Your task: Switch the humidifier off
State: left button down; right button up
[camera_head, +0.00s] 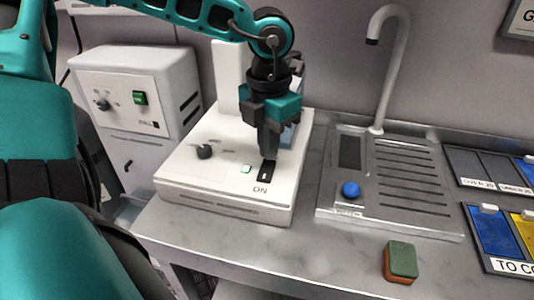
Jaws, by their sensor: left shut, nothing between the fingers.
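My left gripper (268,150) points straight down over a white bench device (180,190) and is shut and empty. Its fingertips are at or just above a black slotted switch (266,172) marked ON; I cannot tell if they touch it. The device's top also has a black knob (205,152) and a small green light or button (246,169). A second white box (130,75) at the left has a dial (102,104) and a green switch (140,98). Its small lettering is unreadable, so I cannot tell which one is the humidifier. My right gripper is out of view.
A metal drainboard (410,190) with a blue button (350,190) and a curved grey tap (388,60) stands to the right. A green and orange sponge (402,260) lies at the front. Labelled trays (490,232) sit at the far right. The front counter is mostly clear.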

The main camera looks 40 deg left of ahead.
aim_at(269, 163)
pick_arm(q)
jog(key=shift+f+b, duration=1)
jog(key=shift+b, duration=0.2)
dwell(1.0)
jog(key=shift+r+p, duration=1.75)
jog(key=shift+r, duration=1.8)
